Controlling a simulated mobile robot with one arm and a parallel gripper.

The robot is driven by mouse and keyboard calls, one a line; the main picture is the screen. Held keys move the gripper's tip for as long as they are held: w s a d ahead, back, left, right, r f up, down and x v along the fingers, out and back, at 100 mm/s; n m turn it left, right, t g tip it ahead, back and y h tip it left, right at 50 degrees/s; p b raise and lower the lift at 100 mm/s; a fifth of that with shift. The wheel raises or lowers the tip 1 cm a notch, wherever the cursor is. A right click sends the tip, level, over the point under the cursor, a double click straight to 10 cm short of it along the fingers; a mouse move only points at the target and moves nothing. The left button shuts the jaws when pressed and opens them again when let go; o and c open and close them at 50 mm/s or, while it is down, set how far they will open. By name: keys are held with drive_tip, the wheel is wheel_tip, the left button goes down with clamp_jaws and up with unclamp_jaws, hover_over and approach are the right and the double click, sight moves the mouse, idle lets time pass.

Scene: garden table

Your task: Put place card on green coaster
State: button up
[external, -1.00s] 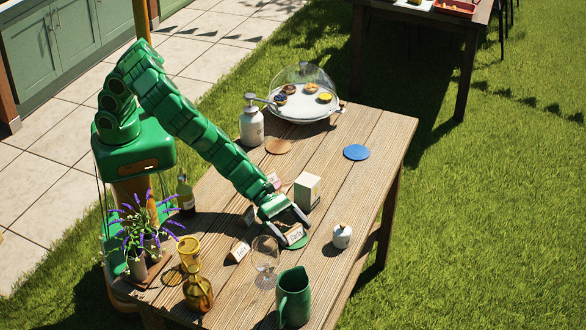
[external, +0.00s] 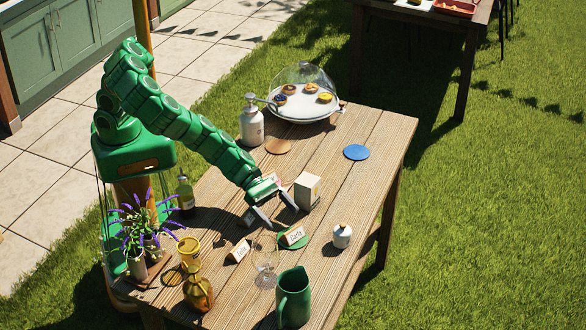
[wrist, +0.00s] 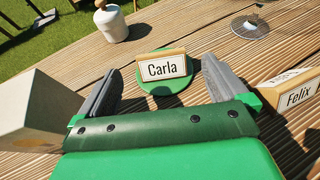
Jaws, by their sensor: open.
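The place card (external: 294,235) reads "Carla" in the wrist view (wrist: 163,69) and stands upright on the green coaster (external: 303,243). The coaster's rim also shows around the card in the wrist view (wrist: 165,88). My gripper (external: 277,217) is open and empty, above the table and a little behind the card in the external view. In the wrist view the card stands beyond and between the two fingers, apart from them.
A "Felix" card (wrist: 298,95) stands to the right in the wrist view. A pale box (external: 307,191) stands close beside my gripper. A wine glass (external: 265,256), green pitcher (external: 293,298) and white jar (external: 342,236) stand nearby. A blue coaster (external: 356,152) lies clear.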

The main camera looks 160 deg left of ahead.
drive_tip(key=v, duration=0.5)
drive_tip(key=shift+s+d+r, duration=0.2)
drive_tip(key=shift+s, duration=0.2)
